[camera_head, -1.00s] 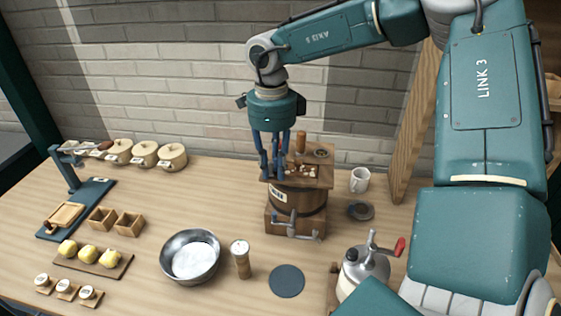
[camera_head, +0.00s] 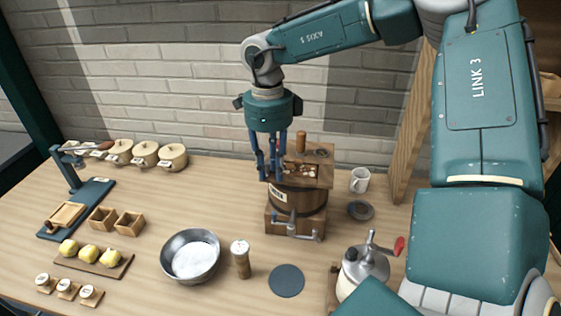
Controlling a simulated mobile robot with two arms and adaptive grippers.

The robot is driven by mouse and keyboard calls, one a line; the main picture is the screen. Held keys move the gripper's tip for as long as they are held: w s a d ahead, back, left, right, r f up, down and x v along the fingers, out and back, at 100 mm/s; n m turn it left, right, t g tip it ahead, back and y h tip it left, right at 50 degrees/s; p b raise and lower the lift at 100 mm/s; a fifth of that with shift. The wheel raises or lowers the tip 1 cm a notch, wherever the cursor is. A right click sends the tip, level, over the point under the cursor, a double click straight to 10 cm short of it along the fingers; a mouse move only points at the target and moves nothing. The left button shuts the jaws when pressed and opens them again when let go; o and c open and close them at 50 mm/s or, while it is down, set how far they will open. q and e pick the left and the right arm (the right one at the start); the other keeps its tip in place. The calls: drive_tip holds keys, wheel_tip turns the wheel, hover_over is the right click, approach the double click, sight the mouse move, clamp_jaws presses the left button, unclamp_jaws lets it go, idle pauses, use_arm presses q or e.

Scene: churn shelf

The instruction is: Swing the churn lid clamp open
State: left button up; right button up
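The churn (camera_head: 300,198) is a wooden barrel with dark bands on a wooden base, at the middle of the table. A square wooden top (camera_head: 312,176) with an upright wooden handle (camera_head: 302,142) sits on it. A grey metal crank-like fitting (camera_head: 291,226) is at its front. I cannot clearly make out the lid clamp; the gripper may hide it. My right gripper (camera_head: 270,176) points down at the left front edge of the churn top, its blue fingers close together. Whether it touches or grips anything is unclear. My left gripper is out of view.
A metal bowl (camera_head: 190,257), a shaker (camera_head: 241,259) and a dark round mat (camera_head: 287,281) lie in front. A mug (camera_head: 360,180) and a grey disc (camera_head: 361,210) stand right. A brick wall (camera_head: 190,95) is behind.

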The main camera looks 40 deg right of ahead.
sight(266, 163)
drive_tip(key=shift+w+a+r+p, duration=0.1)
drive_tip(key=shift+w+r+p, duration=0.2)
drive_tip(key=shift+w+r, duration=0.25)
drive_tip(key=shift+w+a+r+p, duration=0.1)
drive_tip(key=shift+w+r+p, duration=0.2)
drive_tip(key=shift+r, duration=0.35)
drive_tip(key=shift+w+a+r, duration=0.15)
drive_tip(key=shift+r, duration=0.2)
drive_tip(key=shift+a+r+p, duration=0.4)
drive_tip(key=shift+a+r, duration=0.05)
drive_tip(key=shift+r, duration=0.5)
drive_tip(key=shift+s+d+r+p, duration=0.15)
drive_tip(key=shift+d+r+p, duration=0.1)
drive_tip(key=shift+r+p, duration=0.15)
drive_tip(key=shift+s+d+r+p, duration=0.15)
drive_tip(key=shift+d+r+p, duration=0.1)
drive_tip(key=shift+r, duration=0.35)
drive_tip(key=shift+a, duration=0.15)
